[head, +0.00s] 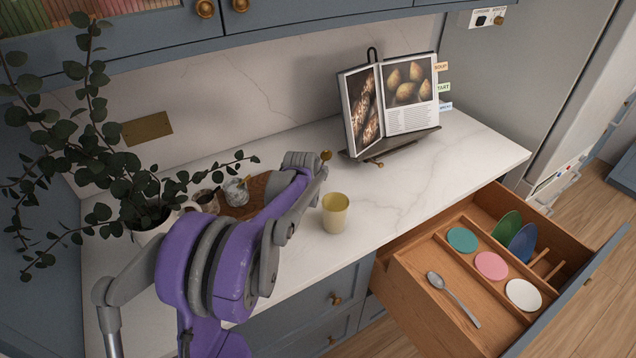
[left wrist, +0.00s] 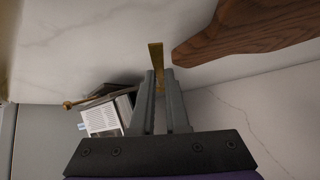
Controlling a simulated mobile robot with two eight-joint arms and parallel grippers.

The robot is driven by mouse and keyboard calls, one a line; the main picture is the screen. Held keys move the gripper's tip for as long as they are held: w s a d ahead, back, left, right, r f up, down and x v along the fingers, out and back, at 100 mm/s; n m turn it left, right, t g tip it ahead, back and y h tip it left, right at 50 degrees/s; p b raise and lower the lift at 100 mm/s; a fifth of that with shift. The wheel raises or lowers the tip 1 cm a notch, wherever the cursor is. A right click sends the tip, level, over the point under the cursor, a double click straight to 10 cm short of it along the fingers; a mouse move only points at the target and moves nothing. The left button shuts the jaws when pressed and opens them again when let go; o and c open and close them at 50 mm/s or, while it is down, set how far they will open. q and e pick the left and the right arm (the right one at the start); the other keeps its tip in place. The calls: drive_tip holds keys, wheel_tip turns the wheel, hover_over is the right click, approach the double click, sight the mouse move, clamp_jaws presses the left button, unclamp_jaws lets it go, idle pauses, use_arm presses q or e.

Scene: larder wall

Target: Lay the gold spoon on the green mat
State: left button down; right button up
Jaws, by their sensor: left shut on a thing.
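My left gripper (head: 312,168) is above the counter, left of the book stand; my own arm partly covers it. In the left wrist view the gripper (left wrist: 160,80) is shut on a narrow gold piece, the gold spoon (left wrist: 156,58), seen nearly edge-on. A small round gold end (head: 326,155) shows beside the gripper in the head view. A green disc (head: 506,227) stands on edge in the open drawer, and a teal disc (head: 462,240) lies flat there; I cannot tell which, if either, is the green mat. My right gripper is out of view.
The open drawer (head: 410,295) also holds pink (head: 491,265), white (head: 523,294) and blue (head: 523,243) discs and a silver spoon (head: 453,298). A yellow cup (head: 335,213) stands near the counter edge. A cookbook (head: 408,95) and a potted plant (head: 150,230) flank my arm.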

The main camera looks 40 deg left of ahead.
sight(317, 182)
use_arm(q)
drive_tip(key=shift+f, duration=1.7)
drive_tip(key=shift+f, duration=0.15)
drive_tip(key=c, duration=0.9)
unclamp_jaws()
